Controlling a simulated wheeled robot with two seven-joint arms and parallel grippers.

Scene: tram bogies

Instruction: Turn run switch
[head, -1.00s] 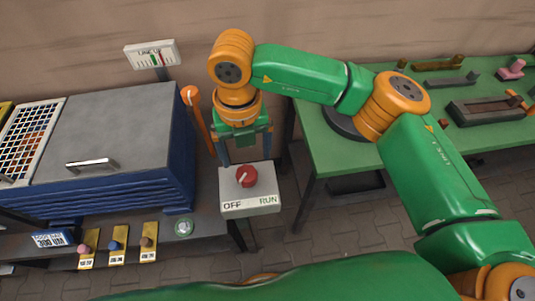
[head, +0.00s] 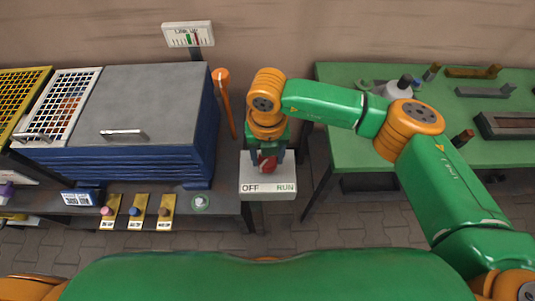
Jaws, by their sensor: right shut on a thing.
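The run switch is a pale grey box (head: 254,179) with a red knob (head: 267,164) on top. Its front edge carries the labels OFF on the left and RUN on the right. My right gripper (head: 267,157) is down over the box, with its fingers on either side of the red knob, shut on it. The fingers partly cover the knob, and I cannot tell which label it points to. My left gripper is out of view.
A blue cabinet with a grey lid (head: 150,95) stands left of the switch. An orange lever (head: 225,105) rises between them. A green workbench (head: 350,150) with tools is at the right. A gauge sign (head: 188,35) stands behind. Yellow tagged plates (head: 137,212) lie front left.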

